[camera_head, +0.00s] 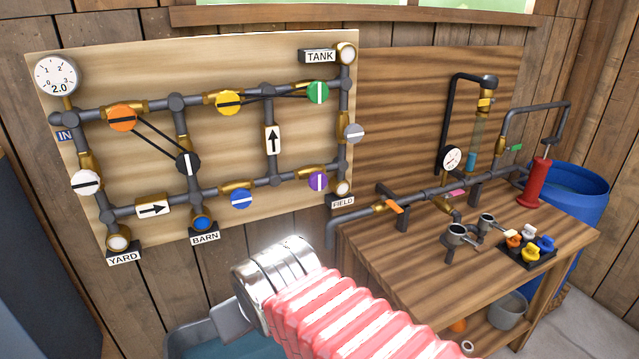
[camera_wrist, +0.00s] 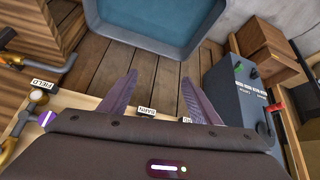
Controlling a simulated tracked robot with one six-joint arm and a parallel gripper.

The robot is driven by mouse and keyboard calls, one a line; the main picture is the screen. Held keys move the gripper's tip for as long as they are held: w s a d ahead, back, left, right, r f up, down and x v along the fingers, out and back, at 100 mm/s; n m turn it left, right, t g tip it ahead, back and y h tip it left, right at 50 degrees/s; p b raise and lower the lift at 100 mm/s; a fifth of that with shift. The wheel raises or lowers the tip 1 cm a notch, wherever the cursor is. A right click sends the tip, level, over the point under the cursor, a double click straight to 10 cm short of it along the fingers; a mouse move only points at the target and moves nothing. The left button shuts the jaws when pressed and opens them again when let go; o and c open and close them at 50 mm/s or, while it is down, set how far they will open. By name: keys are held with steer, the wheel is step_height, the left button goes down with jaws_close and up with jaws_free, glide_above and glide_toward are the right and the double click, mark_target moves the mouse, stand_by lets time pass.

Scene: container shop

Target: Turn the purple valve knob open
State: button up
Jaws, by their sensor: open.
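The purple valve knob (camera_head: 318,181) is on the lower right pipe of the wall board, left of the FIELD sign (camera_head: 343,202). Its white bar stands upright, across the pipe. In the wrist view the knob shows at the left edge (camera_wrist: 46,118), partly cut by my gripper's dark body. My gripper (camera_wrist: 159,77) is open and empty, its two fingers spread over the floor and board edge, apart from the knob. In the head view my arm ends below the board, left of the knob; the fingers are hidden there.
Orange (camera_head: 122,117), yellow (camera_head: 228,102), green (camera_head: 318,91), black (camera_head: 188,163) and blue (camera_head: 240,199) knobs sit on the same board. A workbench (camera_head: 440,270) with pipes stands right. A blue-grey tub (camera_wrist: 150,35) lies below; a grey box (camera_wrist: 240,100) shows right in the wrist view.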

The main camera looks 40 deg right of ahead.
steer(key=w+d+r+m+t+h, duration=0.1)
steer(key=w+d+t+h, duration=0.1)
steer(key=w+d, duration=0.55)
steer(key=t+h, duration=0.2)
steer(key=t, duration=0.6)
glide_toward(320, 183)
steer(key=s+a+f, duration=0.1)
steer(key=s, duration=0.1)
steer(key=shift+s+r+n+t, duration=0.15)
steer(key=shift+s+n+t, duration=0.25)
steer(key=shift+s, duration=0.25)
steer(key=shift+w, duration=0.1)
steer(key=x, duration=1.3)
steer(key=shift+w+d, duration=0.15)
steer(key=shift+w, duration=0.2)
steer(key=shift+c, duration=0.6)
